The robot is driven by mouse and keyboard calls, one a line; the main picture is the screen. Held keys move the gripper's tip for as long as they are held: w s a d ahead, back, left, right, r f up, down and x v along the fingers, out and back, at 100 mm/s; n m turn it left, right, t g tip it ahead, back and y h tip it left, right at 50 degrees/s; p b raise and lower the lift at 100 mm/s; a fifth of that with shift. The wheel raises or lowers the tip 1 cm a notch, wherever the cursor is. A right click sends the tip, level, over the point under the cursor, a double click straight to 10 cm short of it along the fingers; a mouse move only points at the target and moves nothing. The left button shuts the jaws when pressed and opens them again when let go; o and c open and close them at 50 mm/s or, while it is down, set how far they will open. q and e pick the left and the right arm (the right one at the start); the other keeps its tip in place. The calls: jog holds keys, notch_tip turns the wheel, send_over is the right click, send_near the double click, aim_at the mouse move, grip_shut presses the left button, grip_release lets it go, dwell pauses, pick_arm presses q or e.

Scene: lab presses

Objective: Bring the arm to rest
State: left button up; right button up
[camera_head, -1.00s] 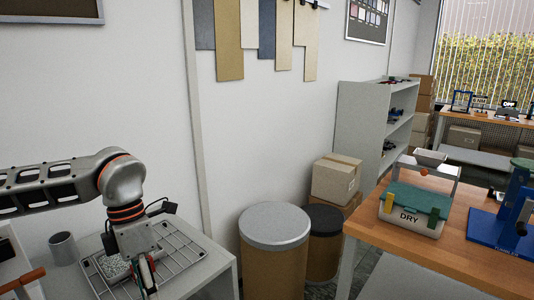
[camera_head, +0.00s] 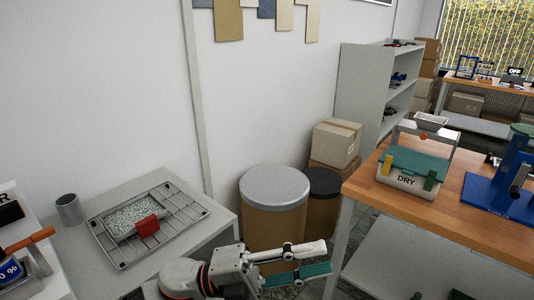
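My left gripper (camera_head: 327,258) is at the bottom centre of the head view, in front of the drums and pointing right. Its two fingers are apart, one pale and one with a teal pad, with nothing between them. My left arm comes in from the bottom edge; most of it is out of frame. A speckled grey tray (camera_head: 132,216) with a red block (camera_head: 147,225) at its right end rests on a wire rack (camera_head: 183,224) on the grey side table, well left of the gripper. My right gripper does not show clearly anywhere.
A grey-lidded drum (camera_head: 274,190) and a darker one (camera_head: 323,184) stand just behind the gripper. A wooden table (camera_head: 470,226) at right holds a DRY box (camera_head: 408,179) and a blue press (camera_head: 500,194). A grey cup (camera_head: 69,209) stands left of the rack.

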pick_arm(q)
jog(key=w+a+f+n+t+y, duration=0.4)
jog(key=a+f+n+t+y, duration=0.35)
jog(key=n, duration=0.45)
jog(key=w+a+f+n+t+y, duration=0.45)
jog(key=a+f+n+t, duration=0.25)
jog(key=f+n+t, duration=0.4)
jog(key=s+a+f+n+g+y, duration=0.3)
jog(key=s+a+f, duration=0.3)
jog(key=f, duration=0.5)
jog(key=s+a+f+n+g+y, duration=0.4)
jog(key=s+a+f, duration=0.3)
jog(key=f, duration=0.3)
jog(key=shift+s+a+f+n, duration=0.35)
jog(key=shift+s+n, duration=0.25)
jog(key=shift+n, duration=0.3)
